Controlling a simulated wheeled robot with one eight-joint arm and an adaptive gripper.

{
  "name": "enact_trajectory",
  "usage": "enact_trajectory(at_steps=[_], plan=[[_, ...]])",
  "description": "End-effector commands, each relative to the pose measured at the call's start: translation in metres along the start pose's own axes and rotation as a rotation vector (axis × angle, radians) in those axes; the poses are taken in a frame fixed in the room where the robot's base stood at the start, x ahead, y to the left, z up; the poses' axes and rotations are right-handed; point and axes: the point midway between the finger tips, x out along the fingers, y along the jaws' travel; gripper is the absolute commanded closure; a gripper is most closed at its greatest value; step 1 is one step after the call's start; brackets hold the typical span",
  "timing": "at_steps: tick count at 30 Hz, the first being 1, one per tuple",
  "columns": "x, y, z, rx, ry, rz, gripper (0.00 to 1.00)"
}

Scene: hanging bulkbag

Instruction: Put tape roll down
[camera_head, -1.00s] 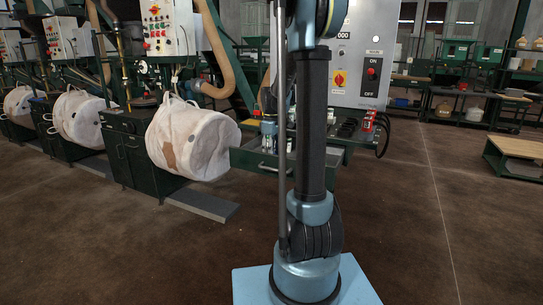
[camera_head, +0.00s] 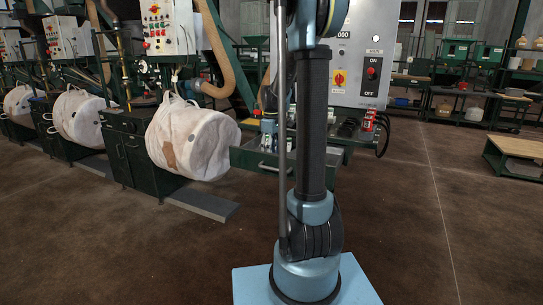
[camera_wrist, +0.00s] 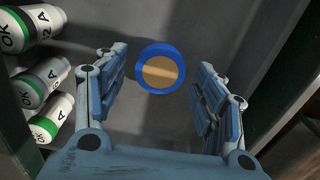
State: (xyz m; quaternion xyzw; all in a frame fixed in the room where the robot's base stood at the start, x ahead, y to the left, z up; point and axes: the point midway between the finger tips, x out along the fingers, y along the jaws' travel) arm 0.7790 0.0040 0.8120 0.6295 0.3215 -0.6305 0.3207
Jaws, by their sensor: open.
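A blue tape roll (camera_wrist: 160,70) with a tan centre lies in a grey drawer (camera_wrist: 150,118) in the wrist view. My gripper (camera_wrist: 163,78) is open above it, with one finger on each side and gaps between the fingers and the roll. In the head view, the open green drawer (camera_head: 265,163) sits below the grey control panel. The tape roll cannot be made out there, and my arm hides part of the drawer.
Several white bottles with green bands (camera_wrist: 42,78) lie along the drawer's left side. A dark drawer wall (camera_wrist: 285,65) runs close on the right. White bulk bags (camera_head: 190,140) hang at the left in the head view. A low wooden-topped table (camera_head: 518,150) stands at the far right.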

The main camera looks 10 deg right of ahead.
Motion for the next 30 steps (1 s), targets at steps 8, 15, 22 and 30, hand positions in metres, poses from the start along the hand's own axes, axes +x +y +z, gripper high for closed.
enact_trajectory(at_steps=[8, 15, 22, 30], plan=[[-0.044, 0.0, 0.0, 0.0, 0.0, 0.0, 0.36], [-0.084, -0.001, 0.0, 0.0, 0.0, 0.0, 0.36], [-0.107, 0.0, 0.0, 0.0, 0.0, 0.0, 0.36], [-0.114, -0.021, 0.015, 0.052, 0.007, 0.009, 0.36]])
